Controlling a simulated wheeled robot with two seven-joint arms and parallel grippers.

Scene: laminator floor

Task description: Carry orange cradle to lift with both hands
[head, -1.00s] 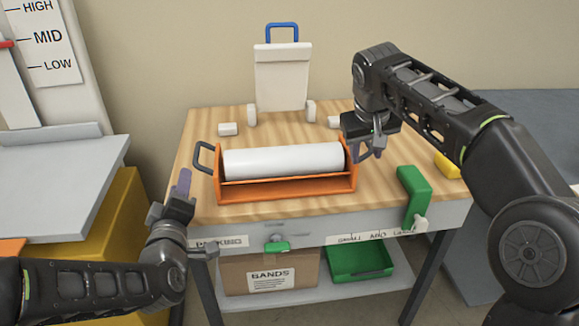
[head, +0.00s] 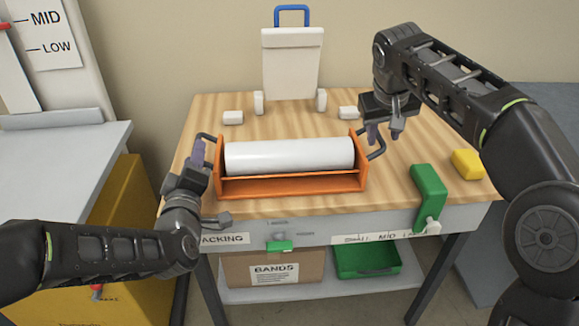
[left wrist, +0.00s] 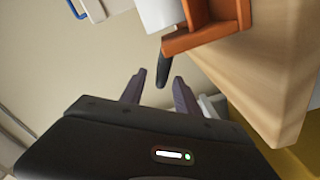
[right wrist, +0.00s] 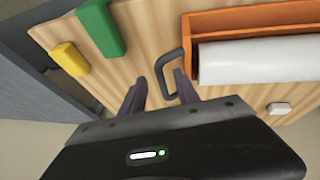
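The orange cradle (head: 290,186) sits level on the wooden table with a white roll (head: 290,156) lying in it. It has a dark handle at each end. My left gripper (head: 197,152) is at the left handle; in the left wrist view that handle (left wrist: 164,66) lies between the two spread fingers. My right gripper (head: 383,132) is at the right handle; in the right wrist view that handle (right wrist: 160,68) shows at the spread fingertips. Both grippers look open. The lift's grey platform (head: 60,165) is at the left, beside a scale marked MID and LOW.
A white upright board with a blue handle (head: 292,60) stands at the table's back, with small white blocks nearby. A green block (head: 428,192) and a yellow block (head: 467,164) are on the right. A yellow cabinet (head: 120,225) is below the lift platform.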

